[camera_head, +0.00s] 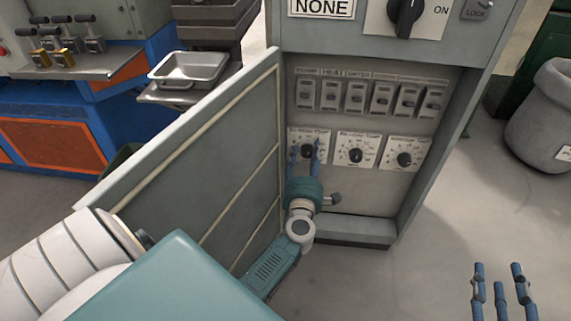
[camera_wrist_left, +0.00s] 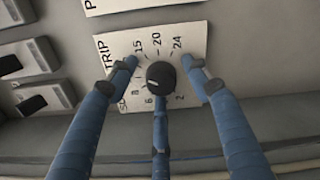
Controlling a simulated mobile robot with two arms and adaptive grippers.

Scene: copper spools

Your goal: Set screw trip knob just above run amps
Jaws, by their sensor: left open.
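The screw trip knob (camera_wrist_left: 160,75) is a round black knob on a white dial plate (camera_wrist_left: 190,42) in the left wrist view. The plate reads "TRIP" and has numbers up to 24. A pale mark shows on the knob's face, but I cannot tell surely which number it points at. In the head view the knob (camera_head: 307,151) is the leftmost of three in the open cabinet. My left gripper (camera_head: 305,148) is open, its blue fingers spread around the knob without visibly closing on it. My right gripper (camera_head: 499,274) is open and empty at the lower right. No run amps reading is legible.
Two more knobs, the middle (camera_head: 356,155) and right (camera_head: 404,160), sit beside it. A row of switches (camera_head: 356,97) is above. The open cabinet door (camera_head: 215,165) stands close left of my left arm. A grey bin (camera_head: 545,120) is at the right; floor between is clear.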

